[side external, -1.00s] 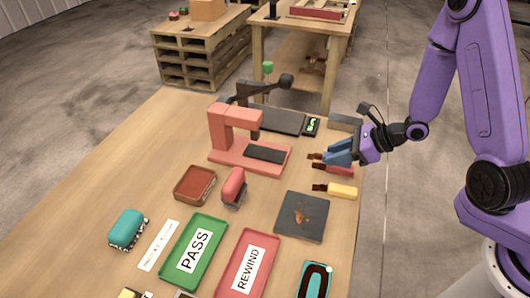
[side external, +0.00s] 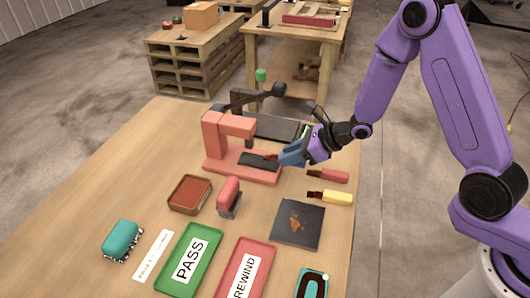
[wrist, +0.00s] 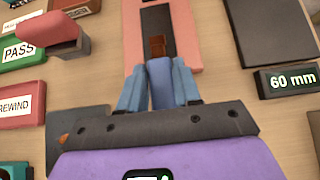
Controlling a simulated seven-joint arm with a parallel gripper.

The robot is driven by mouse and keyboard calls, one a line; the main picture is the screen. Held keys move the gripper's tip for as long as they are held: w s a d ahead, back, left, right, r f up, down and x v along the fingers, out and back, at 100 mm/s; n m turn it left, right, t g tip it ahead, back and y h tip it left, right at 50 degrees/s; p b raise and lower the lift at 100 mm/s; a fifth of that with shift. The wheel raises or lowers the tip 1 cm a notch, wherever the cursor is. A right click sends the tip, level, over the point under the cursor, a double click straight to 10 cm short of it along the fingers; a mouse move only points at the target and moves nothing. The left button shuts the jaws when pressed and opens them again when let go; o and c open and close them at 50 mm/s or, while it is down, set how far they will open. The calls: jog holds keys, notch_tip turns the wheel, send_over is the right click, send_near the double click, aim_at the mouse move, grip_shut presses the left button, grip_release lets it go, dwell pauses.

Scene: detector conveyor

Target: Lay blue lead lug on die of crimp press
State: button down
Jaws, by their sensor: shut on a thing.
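My gripper (side external: 287,155) is shut on the blue lead (wrist: 160,82), whose blue body sits between my light blue fingers in the wrist view. The lead's brown lug (wrist: 157,47) points away from my gripper, toward the crimp press (side external: 213,140). The press is a salmon-red frame on a flat base. The lug overlaps the near end of the dark die (wrist: 157,20) in the wrist view. In the side view the lug also shows at the right end of the die (side external: 256,160). I cannot tell whether it touches the die or hangs just above.
A red lead (side external: 334,176) and a yellow lead (side external: 338,197) lie right of the press. A dark pad (side external: 298,223), a red stapler-like item (side external: 229,193), a brown-red tray (side external: 190,193), and PASS (side external: 207,231) and REWIND (side external: 263,248) trays stand nearer. A 60 mm display (wrist: 291,80) is beside the press.

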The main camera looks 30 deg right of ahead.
aim_at(265, 157)
jog(key=w+a, duration=0.2)
jog(key=shift+w+a, duration=0.25)
jog(key=shift+a, duration=0.1)
jog(key=w+a, duration=0.2)
jog(key=shift+w+a, duration=0.35)
jog(key=shift+s+d+f, duration=0.1)
jog(key=shift+d+f, duration=0.05)
jog(key=shift+f, duration=0.65)
jog(key=c, duration=0.8)
grip_release()
jog(key=shift+r, duration=0.1)
jog(key=v, duration=1.2)
